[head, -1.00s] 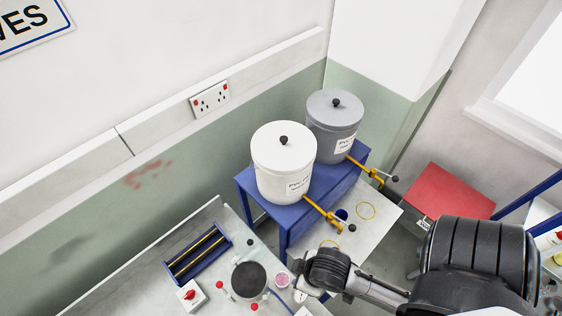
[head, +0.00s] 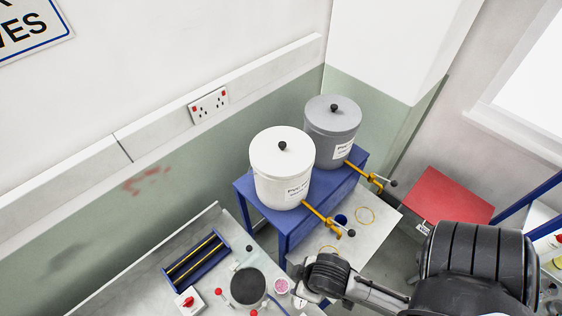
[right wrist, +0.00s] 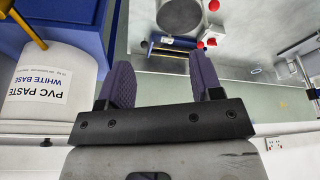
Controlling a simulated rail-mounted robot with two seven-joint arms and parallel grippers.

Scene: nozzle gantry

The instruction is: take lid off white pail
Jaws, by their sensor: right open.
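The white pail (head: 270,188) stands upright on a blue stand in the head view. Its white lid (head: 270,160) is on top, with a black knob (head: 283,146) in the middle. My left gripper is not in view.
A grey lidded pail (head: 331,125) stands behind the white one on the blue stand (head: 257,210). Yellow taps (head: 324,218) stick out from the pails. A bench at lower left holds a dark round plate (head: 248,285) and a blue rack (head: 196,258). A red-topped surface (head: 450,195) is at right.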

